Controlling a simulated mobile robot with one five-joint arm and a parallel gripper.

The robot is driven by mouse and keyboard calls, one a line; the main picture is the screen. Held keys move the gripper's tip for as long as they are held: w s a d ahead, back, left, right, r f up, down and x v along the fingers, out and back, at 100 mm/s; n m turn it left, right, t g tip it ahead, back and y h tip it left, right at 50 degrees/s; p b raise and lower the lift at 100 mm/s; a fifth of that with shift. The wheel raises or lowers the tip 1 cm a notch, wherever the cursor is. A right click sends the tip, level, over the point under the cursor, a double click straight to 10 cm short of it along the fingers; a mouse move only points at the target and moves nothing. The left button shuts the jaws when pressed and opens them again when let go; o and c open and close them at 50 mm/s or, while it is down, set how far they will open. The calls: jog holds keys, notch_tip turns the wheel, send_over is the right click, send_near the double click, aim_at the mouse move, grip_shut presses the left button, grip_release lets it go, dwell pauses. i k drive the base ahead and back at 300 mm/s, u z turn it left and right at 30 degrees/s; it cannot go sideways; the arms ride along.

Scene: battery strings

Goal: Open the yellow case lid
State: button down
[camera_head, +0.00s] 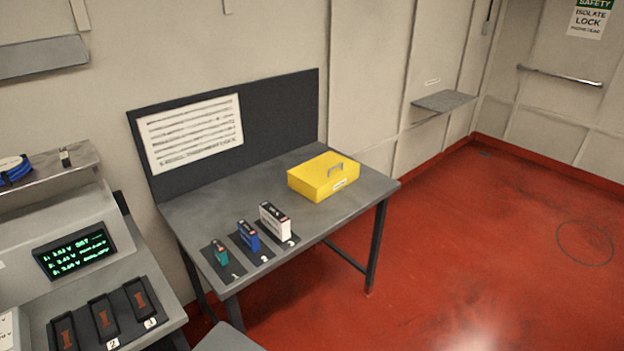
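The yellow case (318,180) sits on the right part of the grey table (345,207). My gripper is not in view.
Left of the case, a green, a blue (248,235) and a white battery (275,221) stand on dark numbered pads. A dark back panel (280,112) with a white sheet rises behind the table. A console with a green-lit screen (75,251) stands left. The red floor (470,250) right is clear.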

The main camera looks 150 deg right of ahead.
aim_at(318, 172)
jog(key=z, duration=0.15)
jog(key=i, duration=0.1)
jog(key=z, duration=5.15)
jog(key=i, duration=1)
jog(key=k, duration=0.45)
jog(key=u, duration=1.8)
